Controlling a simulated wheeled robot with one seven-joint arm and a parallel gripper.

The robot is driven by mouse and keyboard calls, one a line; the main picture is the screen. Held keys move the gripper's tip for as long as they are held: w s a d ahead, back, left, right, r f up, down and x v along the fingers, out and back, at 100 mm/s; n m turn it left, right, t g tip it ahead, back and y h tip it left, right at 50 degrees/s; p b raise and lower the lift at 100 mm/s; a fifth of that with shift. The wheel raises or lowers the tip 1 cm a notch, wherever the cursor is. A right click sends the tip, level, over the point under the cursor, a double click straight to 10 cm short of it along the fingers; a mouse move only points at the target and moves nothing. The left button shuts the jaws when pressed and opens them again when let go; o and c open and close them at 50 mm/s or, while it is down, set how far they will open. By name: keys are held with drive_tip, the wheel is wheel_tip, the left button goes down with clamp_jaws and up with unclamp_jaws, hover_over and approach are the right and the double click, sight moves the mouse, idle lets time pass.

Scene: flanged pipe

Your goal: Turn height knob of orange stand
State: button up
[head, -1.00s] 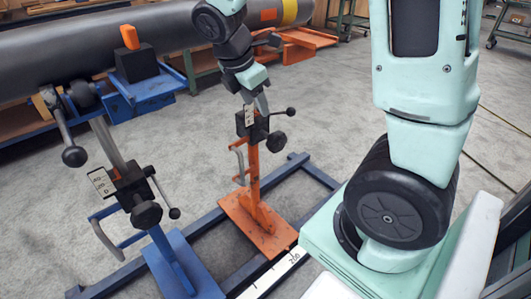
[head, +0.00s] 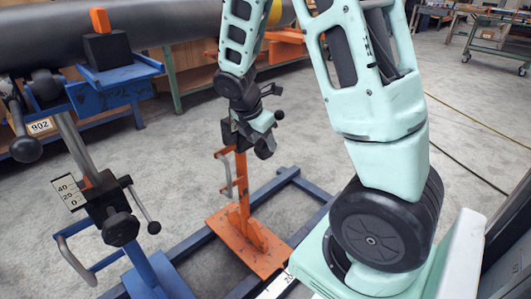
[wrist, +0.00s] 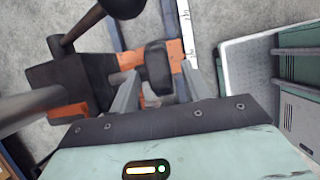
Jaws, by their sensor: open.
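The orange stand (head: 243,190) rises from an orange base plate (head: 232,242) in the head view. Its black height knob (head: 265,148) sits at the top right of the post. My gripper (head: 262,126) is at the stand's head, just above the knob, and hides part of the black clamp block. In the wrist view the knob (wrist: 158,68) shows between the two grey fingers of my open gripper (wrist: 160,95). Contact between fingers and knob cannot be told. The black clamp block (wrist: 70,83) lies left of the fingers there.
A lever with a black ball (wrist: 122,6) juts out near the fingers. A blue stand (head: 150,270) with its own knob (head: 121,229) is at left. A large grey pipe (head: 150,25) runs behind. Blue floor rails (head: 290,178) surround the orange base.

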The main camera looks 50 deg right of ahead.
sight(266, 146)
drive_tip(key=shift+b+x, duration=0.45)
drive_tip(key=shift+x, duration=1.1)
drive_tip(key=c, duration=1)
drive_tip(key=p, duration=0.3)
drive_tip(key=shift+r+y+p, duration=0.3)
drive_tip(key=shift+r+p, duration=0.05)
drive_tip(key=shift+r, duration=0.05)
drive_tip(key=p, duration=0.2)
drive_tip(key=shift+s+d+y+p, duration=0.1)
drive_tip(key=shift+y+p, duration=0.2)
drive_tip(key=shift+y, duration=0.1)
drive_tip(key=y+p, duration=0.1)
drive_tip(key=p, duration=0.2)
drive_tip(key=shift+p, duration=0.3)
drive_tip(key=shift+f+y+p, duration=0.3)
drive_tip(key=shift+f+p, duration=0.1)
drive_tip(key=shift+p, duration=0.2)
